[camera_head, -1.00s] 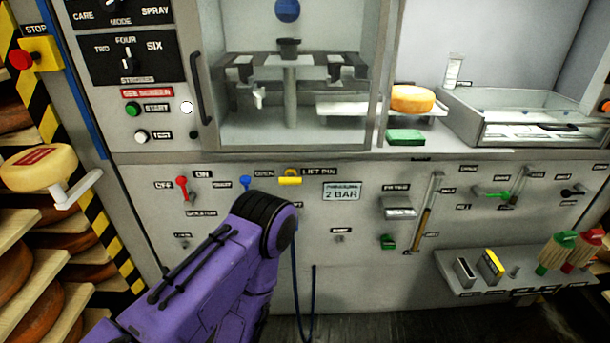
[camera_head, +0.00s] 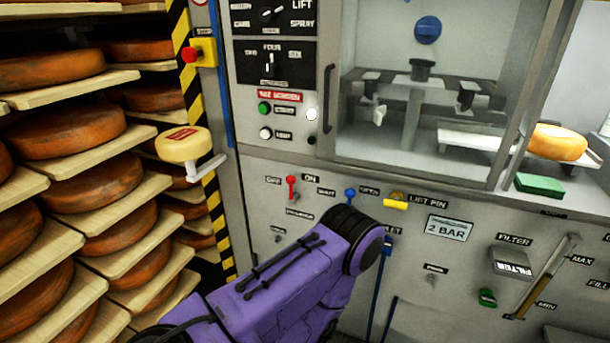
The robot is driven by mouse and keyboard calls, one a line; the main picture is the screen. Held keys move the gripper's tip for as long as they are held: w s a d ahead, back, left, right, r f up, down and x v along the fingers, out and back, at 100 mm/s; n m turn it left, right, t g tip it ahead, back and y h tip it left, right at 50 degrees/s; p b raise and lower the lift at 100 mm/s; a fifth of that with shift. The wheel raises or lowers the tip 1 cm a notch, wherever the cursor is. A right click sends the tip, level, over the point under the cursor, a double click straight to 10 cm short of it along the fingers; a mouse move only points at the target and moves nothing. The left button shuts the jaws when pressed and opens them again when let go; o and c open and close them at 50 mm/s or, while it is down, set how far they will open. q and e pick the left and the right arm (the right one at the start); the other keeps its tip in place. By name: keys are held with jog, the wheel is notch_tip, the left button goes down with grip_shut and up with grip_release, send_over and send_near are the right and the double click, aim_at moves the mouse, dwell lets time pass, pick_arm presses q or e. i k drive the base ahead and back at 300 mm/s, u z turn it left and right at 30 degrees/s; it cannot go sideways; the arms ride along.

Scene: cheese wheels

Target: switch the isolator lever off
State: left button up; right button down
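The red isolator lever (camera_head: 291,187) is on the grey machine panel, between an OFF label on its left and an ON label on its right. It looks close to upright, with its red knob at the top. A label below it is too blurred to read surely. A purple arm link of mine reaches up from the bottom, just below and right of the lever, apart from it in the picture. Neither of my grippers shows.
A blue lever (camera_head: 350,195) and a yellow lift pin (camera_head: 396,201) sit right of the red lever. A red stop button (camera_head: 190,55) is above left. Shelves of cheese wheels (camera_head: 75,130) fill the left. A cheese on a white bracket (camera_head: 183,145) juts out beside the striped post.

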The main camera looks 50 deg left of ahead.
aim_at(294, 197)
jog(key=u, duration=2.2)
jog(key=k, duration=0.6)
jog(key=u, duration=1.1)
jog(key=i, duration=1)
jog(key=z, duration=0.75)
jog(key=i, duration=0.5)
jog(key=z, duration=0.6)
